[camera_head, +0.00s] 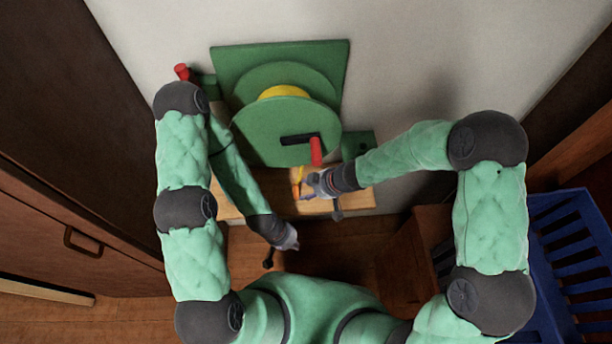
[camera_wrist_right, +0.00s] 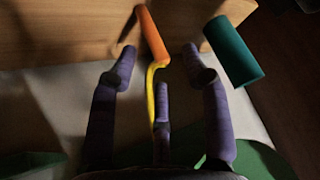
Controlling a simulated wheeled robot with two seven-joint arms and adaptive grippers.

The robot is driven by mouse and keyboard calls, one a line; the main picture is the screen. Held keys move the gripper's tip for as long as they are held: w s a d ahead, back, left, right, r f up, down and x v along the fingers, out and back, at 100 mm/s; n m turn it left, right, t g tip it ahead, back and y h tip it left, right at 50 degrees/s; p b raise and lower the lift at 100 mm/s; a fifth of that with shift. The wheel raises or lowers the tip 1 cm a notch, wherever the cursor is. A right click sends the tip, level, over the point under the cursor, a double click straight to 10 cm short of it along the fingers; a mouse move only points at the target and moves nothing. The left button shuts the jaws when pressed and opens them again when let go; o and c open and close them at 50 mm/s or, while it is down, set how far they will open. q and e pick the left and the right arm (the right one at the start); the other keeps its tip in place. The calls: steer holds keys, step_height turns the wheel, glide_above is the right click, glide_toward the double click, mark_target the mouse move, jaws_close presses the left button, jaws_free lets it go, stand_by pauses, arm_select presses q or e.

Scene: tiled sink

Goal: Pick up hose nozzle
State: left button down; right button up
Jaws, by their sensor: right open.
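The orange hose nozzle (camera_head: 297,178) hangs on its yellow hose in front of the green reel (camera_head: 270,140), above the wooden bench. In the right wrist view the nozzle (camera_wrist_right: 152,34) lies between and slightly beyond my spread purple fingers, with the yellow hose (camera_wrist_right: 152,95) running down between them. My right gripper (camera_head: 310,187) is open, just right of the nozzle; it also shows in the right wrist view (camera_wrist_right: 160,62). No grip on the nozzle shows. My left gripper (camera_head: 290,241) is low in front of the bench, away from the nozzle; its finger opening is unclear.
The reel's red crank handle (camera_head: 316,151) sticks out just above my right gripper. A teal cylinder (camera_wrist_right: 232,50) is right of my right fingers in the wrist view. A wooden bench (camera_head: 350,200) is below the reel. A blue slatted crate (camera_head: 570,240) stands at right.

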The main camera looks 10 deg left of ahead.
mark_target(296, 192)
arm_select(q)
steer(key=f+b, duration=0.2)
steer(key=w+f+b, duration=0.1)
steer(key=f+b, duration=0.1)
steer(key=shift+d+b, duration=0.2)
steer(key=shift+b, duration=0.1)
arm_select(e)
steer(key=w+a+f+n, duration=0.1)
steer(key=w+a+f, duration=0.2)
steer(key=a+f, duration=0.1)
steer(key=shift+a, duration=0.3)
jaws_close()
